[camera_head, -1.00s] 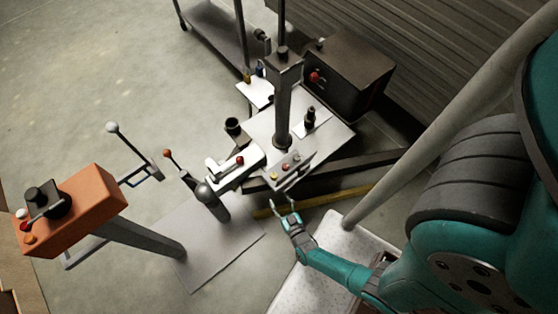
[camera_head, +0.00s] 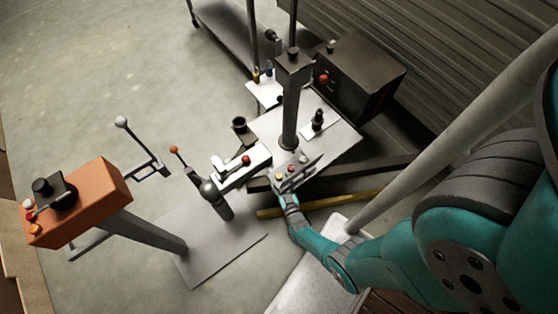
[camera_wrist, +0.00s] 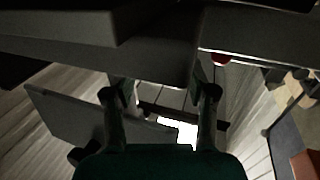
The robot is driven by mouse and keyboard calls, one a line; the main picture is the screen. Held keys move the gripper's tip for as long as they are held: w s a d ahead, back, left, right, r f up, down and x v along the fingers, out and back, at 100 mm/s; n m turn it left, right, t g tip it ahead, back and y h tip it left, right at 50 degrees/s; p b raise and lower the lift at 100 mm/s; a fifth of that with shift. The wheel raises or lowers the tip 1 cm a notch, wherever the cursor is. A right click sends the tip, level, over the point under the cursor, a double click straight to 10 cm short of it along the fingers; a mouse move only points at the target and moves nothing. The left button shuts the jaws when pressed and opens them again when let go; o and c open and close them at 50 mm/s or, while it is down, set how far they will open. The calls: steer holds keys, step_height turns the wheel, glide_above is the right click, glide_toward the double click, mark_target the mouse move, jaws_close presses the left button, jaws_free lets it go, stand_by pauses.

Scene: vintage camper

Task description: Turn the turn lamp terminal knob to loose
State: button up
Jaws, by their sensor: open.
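My gripper (camera_head: 288,200) reaches the front edge of a small grey panel (camera_head: 312,166) with small red and yellow knobs (camera_head: 291,168) on the machine's white table. I cannot tell which of these is the turn lamp terminal knob. In the wrist view my gripper (camera_wrist: 160,95) is open, its two dark fingers apart on either side of a dark block (camera_wrist: 150,60) at the top. Whether the fingers touch it cannot be told. A small red part (camera_wrist: 220,58) shows just right of the right finger.
A white lever unit with a red knob (camera_head: 246,160) stands left of the panel. A dark box (camera_head: 355,75) is behind, and an orange control box (camera_head: 85,200) stands at left. A pale pole (camera_head: 450,150) slants near my arm. Open floor lies at upper left.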

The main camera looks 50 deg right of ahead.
steer(key=shift+x, duration=1.05)
steer(key=shift+c, duration=0.2)
jaws_close()
steer(key=shift+d+n+t+y, duration=0.1)
steer(key=shift+n+t+y, duration=0.3)
steer(key=shift+n+y, duration=0.3)
steer(key=shift+n+t+y, duration=0.5)
steer(key=shift+n+y, duration=0.1)
steer(key=shift+y, duration=0.5)
steer(key=shift+n+t+y, duration=0.5)
steer(key=shift+n+y, duration=0.8)
steer(key=shift+y, duration=0.6)
steer(key=shift+n+y, duration=0.5)
steer(key=shift+y, duration=0.2)
